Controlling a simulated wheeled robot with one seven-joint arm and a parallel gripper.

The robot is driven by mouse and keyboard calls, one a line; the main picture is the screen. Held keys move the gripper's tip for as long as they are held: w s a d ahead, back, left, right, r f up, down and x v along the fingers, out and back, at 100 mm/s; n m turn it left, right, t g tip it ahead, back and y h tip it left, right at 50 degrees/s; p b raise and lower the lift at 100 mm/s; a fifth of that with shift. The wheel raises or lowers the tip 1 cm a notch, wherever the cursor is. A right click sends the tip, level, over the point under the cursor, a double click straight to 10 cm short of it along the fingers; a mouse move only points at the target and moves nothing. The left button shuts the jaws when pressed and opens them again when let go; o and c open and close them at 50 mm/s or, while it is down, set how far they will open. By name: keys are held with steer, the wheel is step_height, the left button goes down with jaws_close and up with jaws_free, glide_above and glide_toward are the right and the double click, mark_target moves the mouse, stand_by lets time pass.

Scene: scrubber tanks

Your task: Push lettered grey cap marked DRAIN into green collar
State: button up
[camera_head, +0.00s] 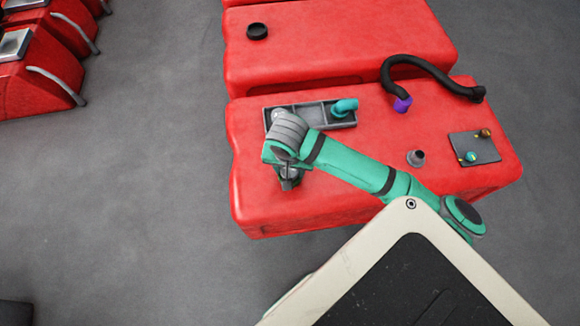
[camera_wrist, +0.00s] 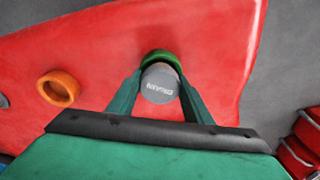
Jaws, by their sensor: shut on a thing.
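The grey cap (camera_wrist: 159,87) is between the fingers of my gripper (camera_wrist: 160,74) in the wrist view. Its lettering reads DRAIN, upside down in this view. The green collar (camera_wrist: 161,56) is on the red tank's face just beyond the cap. Its upper rim shows as an arc and the cap covers the rest. I cannot tell whether the cap touches the collar or sits partly inside it. In the head view my gripper (camera_head: 290,180) is at the near left part of the red tank, and the cap and collar cannot be made out there.
An orange collar (camera_wrist: 59,88) is left of the green one. On the tank top (camera_head: 330,205) are a grey tray (camera_head: 314,109) with a teal piece (camera_head: 345,106), a black hose (camera_head: 432,68) with a purple end, a grey fitting (camera_head: 416,158) and a dark plate (camera_head: 481,150).

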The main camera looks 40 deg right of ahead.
steer(key=o, duration=1.1)
steer(key=shift+a+f, duration=0.2)
steer(key=shift+f, duration=0.35)
steer(key=shift+s+d, duration=0.1)
steer(key=shift+c, duration=1)
steer(key=shift+r, duration=0.5)
steer(key=o, duration=0.7)
steer(key=shift+r, duration=0.3)
steer(key=shift+c, duration=0.2)
steer(key=shift+o, duration=0.4)
steer(key=shift+d+r, duration=0.1)
steer(key=shift+r, duration=2.75)
